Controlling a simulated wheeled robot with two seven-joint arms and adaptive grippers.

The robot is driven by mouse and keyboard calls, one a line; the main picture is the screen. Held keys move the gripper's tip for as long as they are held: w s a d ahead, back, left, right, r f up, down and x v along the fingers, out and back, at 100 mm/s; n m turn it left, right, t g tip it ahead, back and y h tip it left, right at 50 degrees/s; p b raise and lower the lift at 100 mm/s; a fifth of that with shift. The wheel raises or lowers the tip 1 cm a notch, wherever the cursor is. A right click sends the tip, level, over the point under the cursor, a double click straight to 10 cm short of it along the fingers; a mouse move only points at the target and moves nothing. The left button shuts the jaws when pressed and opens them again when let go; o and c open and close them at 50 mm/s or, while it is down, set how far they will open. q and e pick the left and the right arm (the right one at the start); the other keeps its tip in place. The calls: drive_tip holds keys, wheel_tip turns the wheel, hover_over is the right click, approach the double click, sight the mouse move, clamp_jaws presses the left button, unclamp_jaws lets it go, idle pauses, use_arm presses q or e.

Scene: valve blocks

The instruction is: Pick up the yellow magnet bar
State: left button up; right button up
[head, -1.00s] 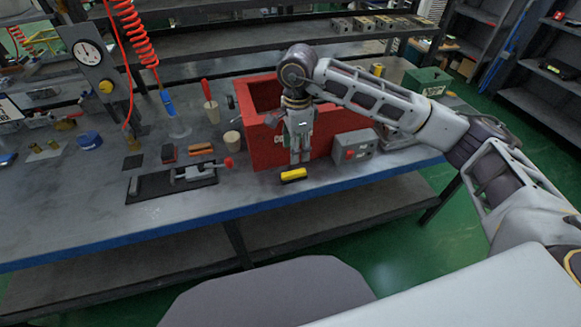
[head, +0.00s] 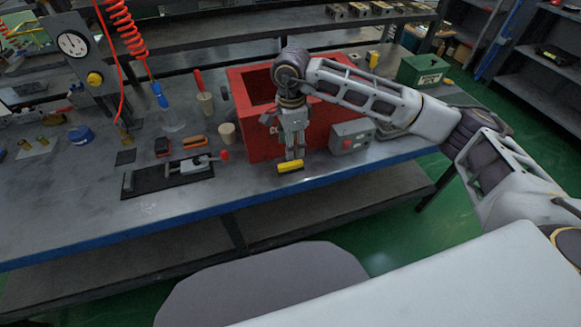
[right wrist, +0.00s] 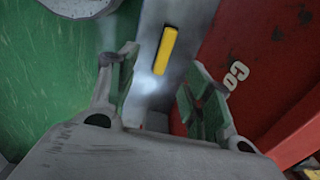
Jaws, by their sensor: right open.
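The yellow magnet bar (head: 290,166) lies on the workbench near its front edge, in front of the red box. In the right wrist view the yellow magnet bar (right wrist: 165,50) lies on the grey bench top, ahead of and between the two fingers. My right gripper (head: 292,153) points down at the bar from above and behind it in the head view. Its fingers (right wrist: 157,92) are spread apart with nothing between them. Whether a fingertip touches the bar cannot be told. My left gripper does not show.
A red box (head: 255,147) stands right behind the gripper, close to one finger. A grey box with a red button (head: 350,137) stands to its right. A black plate with a clamp (head: 165,179) lies to the left. The blue bench front edge (head: 330,179) is close to the bar.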

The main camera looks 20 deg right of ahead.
sight(291, 163)
wheel_tip(291, 163, down, 5)
drive_tip(key=shift+f, duration=0.2)
drive_tip(key=shift+f, duration=0.15)
idle(0.3)
drive_tip(key=shift+w+f, duration=0.2)
drive_tip(key=shift+f, duration=1.05)
drive_tip(key=shift+w+f, duration=0.2)
drive_tip(key=shift+f, duration=1.05)
drive_tip(key=shift+c, duration=0.3)
clamp_jaws()
